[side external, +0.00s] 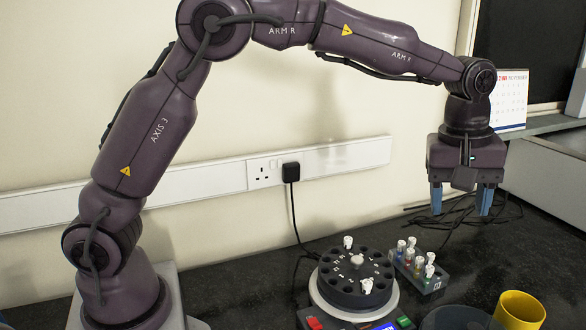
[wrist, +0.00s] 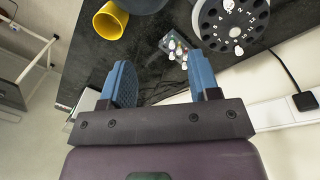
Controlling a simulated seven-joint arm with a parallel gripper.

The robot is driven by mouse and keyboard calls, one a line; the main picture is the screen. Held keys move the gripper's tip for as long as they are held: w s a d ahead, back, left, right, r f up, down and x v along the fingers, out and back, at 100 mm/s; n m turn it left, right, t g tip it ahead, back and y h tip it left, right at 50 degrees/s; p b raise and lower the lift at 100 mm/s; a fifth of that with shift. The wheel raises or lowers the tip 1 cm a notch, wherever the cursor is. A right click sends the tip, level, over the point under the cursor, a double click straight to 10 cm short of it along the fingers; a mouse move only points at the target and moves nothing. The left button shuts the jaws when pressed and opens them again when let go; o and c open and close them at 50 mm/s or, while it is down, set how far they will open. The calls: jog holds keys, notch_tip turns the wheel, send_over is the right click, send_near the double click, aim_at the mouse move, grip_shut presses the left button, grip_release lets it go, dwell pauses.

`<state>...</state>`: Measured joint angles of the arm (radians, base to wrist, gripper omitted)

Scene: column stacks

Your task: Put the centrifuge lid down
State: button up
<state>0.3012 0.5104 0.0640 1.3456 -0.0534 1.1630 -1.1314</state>
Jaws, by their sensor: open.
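The centrifuge (side external: 318,298) stands on the dark bench in the side external view, with its round black numbered rotor uncovered and white-capped tubes in it. It also shows at the top right of the wrist view (wrist: 232,22). No lid is on it. A dark grey round piece (side external: 455,318), cut off by the lower edge, lies beside the yellow cup; it also shows at the top of the wrist view (wrist: 142,3). I cannot tell whether it is the lid. My gripper (side external: 461,212) points down, open and empty, above the bench to the right of the centrifuge.
A small rack (side external: 436,284) with several capped tubes stands right of the centrifuge, below my gripper. A yellow cup (side external: 519,312) is at the front right. Loose black cables lie by the wall. A plug (side external: 291,172) sits in the wall socket.

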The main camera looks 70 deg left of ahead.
jog(key=s+a+r+m+t, duration=0.1)
jog(key=s+a+r+m, duration=0.2)
jog(key=s+a+r, duration=0.25)
jog(key=s+a+m+t, duration=0.1)
jog(key=s+a+m, duration=0.2)
jog(key=s, duration=0.8)
jog(key=s+a+f+m+t, duration=0.1)
jog(key=s+a+m, duration=0.3)
jog(key=s, duration=0.7)
jog(key=shift+f+t+y, duration=0.3)
jog(key=shift+t, duration=0.4)
